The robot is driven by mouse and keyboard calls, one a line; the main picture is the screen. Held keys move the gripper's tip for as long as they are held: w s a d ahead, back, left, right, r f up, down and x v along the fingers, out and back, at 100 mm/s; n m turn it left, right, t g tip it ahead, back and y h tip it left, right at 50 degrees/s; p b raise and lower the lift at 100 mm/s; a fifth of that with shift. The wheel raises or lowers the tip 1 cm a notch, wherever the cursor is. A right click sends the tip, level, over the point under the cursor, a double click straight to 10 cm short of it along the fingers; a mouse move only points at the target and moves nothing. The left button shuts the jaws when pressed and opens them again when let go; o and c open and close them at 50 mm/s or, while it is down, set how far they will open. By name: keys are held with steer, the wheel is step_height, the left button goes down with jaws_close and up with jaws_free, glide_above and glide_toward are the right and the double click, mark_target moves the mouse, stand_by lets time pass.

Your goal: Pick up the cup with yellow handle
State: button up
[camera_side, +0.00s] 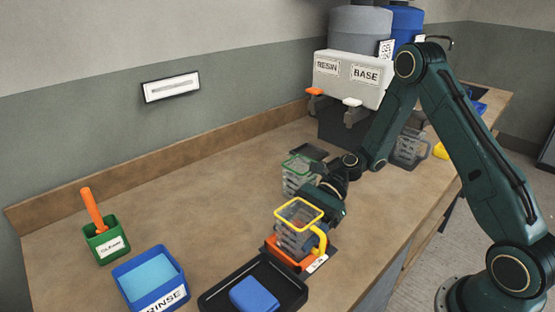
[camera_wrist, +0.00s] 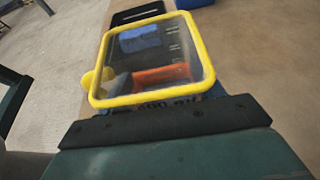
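The clear cup with a yellow rim and yellow handle (camera_side: 297,232) is upright over the orange-topped scale (camera_side: 285,256). Whether it rests on the scale or is slightly above it, I cannot tell. My gripper (camera_side: 321,205) is right up against the cup's far side in the side view. In the wrist view the yellow rim of the cup (camera_wrist: 150,100) fills the middle, directly in front of my gripper's dark body. The fingers are hidden by the cup and the gripper body, so their grip is unclear.
A green-rimmed cup (camera_side: 297,178) stands close behind my gripper. A black tray (camera_side: 215,300) with a blue sponge (camera_side: 254,294) lies in front. A blue rinse bin (camera_side: 172,299) and green container (camera_side: 107,246) are left.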

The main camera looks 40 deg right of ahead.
steer(key=c, duration=0.3)
steer(key=shift+c, duration=0.2)
step_height(320, 180, up, 10)
stand_by(0.6)
stand_by(0.5)
